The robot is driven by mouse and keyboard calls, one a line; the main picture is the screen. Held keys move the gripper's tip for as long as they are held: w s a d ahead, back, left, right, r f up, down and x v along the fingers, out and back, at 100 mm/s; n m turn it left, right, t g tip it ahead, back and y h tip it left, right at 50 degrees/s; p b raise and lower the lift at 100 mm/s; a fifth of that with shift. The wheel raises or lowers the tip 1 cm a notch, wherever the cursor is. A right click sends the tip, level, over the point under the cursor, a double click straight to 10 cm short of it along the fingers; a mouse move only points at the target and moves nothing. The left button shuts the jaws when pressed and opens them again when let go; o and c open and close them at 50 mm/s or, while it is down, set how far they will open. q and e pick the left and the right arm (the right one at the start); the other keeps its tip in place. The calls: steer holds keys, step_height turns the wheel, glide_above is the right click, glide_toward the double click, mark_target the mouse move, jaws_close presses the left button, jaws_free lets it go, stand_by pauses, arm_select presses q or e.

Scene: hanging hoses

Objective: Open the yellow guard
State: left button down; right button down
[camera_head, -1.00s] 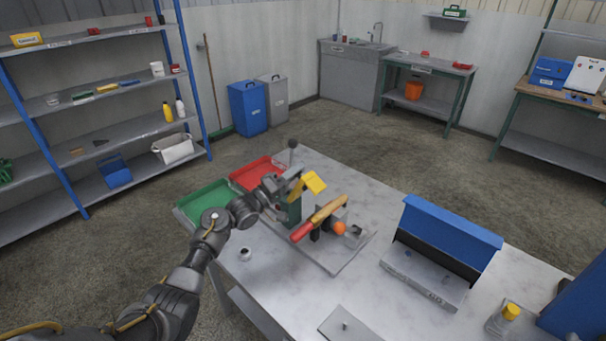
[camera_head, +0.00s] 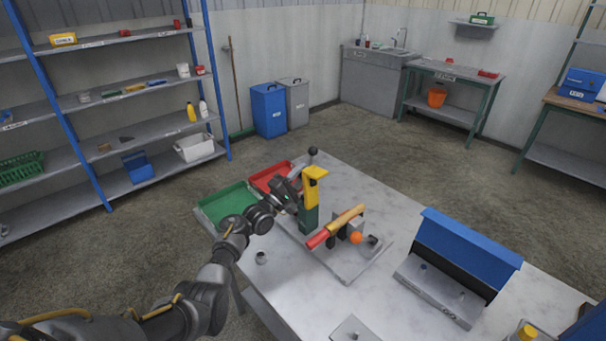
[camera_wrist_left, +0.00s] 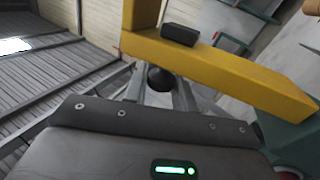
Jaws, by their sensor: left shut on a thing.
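The yellow guard (camera_head: 312,190) stands upright on a green post (camera_head: 308,220) on the table fixture, with a short piece bent over at its top. In the left wrist view the guard (camera_wrist_left: 225,75) crosses close in front as a thick yellow bar with a black block on it. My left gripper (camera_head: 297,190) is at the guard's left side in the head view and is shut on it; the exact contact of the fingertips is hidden. My right gripper is not in view.
A dark knob (camera_head: 313,151) stands behind. Green (camera_head: 205,213) and red (camera_head: 254,182) trays lie left. A blue-lidded box (camera_head: 468,238) stands right, with clear tabletop between.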

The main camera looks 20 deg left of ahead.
arm_select(q)
steer(key=shift+a, duration=0.1)
stand_by(0.3)
steer(key=c, duration=1.2)
jaws_free()
steer(key=shift+o, duration=0.2)
steer(key=b+v, duration=0.1)
steer(key=v, duration=0.9)
steer(key=shift+s+a+f+b, duration=0.2)
steer(key=shift+s+b, duration=0.1)
steer(key=shift+b, duration=0.1)
